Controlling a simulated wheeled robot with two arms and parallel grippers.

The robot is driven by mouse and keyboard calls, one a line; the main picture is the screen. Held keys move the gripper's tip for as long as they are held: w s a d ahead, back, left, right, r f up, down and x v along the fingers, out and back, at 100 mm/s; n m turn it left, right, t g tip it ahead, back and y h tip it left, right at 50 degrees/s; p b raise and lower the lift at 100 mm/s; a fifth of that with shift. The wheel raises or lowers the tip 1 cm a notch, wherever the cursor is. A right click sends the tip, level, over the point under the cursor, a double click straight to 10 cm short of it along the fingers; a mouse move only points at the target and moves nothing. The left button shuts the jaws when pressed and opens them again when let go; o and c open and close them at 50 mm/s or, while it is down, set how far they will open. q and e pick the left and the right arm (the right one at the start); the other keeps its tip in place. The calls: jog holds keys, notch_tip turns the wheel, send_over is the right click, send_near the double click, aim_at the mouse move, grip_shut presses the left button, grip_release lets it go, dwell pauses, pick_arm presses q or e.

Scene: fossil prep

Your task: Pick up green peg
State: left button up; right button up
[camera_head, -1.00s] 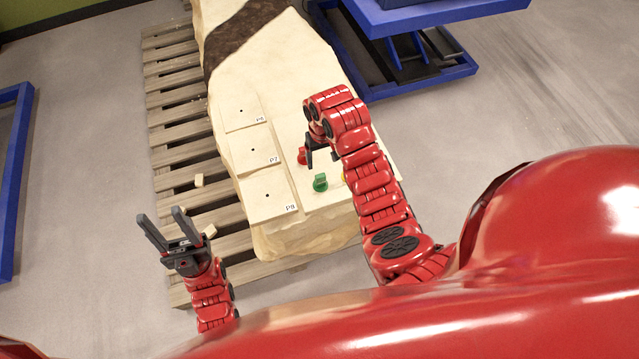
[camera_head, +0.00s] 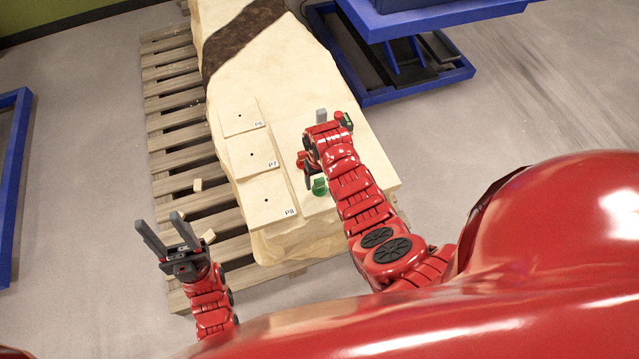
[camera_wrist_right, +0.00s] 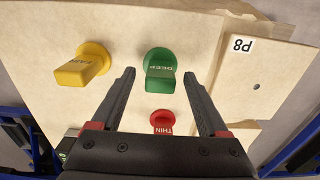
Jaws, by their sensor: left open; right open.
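The green peg (camera_head: 319,187), marked DEEP in the right wrist view (camera_wrist_right: 160,75), stands on the pale slab near its front end. My right gripper (camera_head: 312,172) is open over the slab, close to the green peg. In the right wrist view, the green peg shows between and ahead of its two open fingertips (camera_wrist_right: 159,73); I cannot tell the remaining height gap. My left gripper (camera_head: 157,219) is open and empty, out over the pallet to the left of the slab.
A red peg (camera_head: 301,160), marked THIN (camera_wrist_right: 162,121), and a yellow peg (camera_wrist_right: 84,65) stand close by. Panels P6 (camera_head: 240,116), P7 (camera_head: 247,153) and P8 (camera_head: 266,197) have small dark holes. A grey upright piece (camera_head: 321,115) stands behind my right wrist.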

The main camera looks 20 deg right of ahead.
jog(key=shift+f, duration=0.55)
grip_shut()
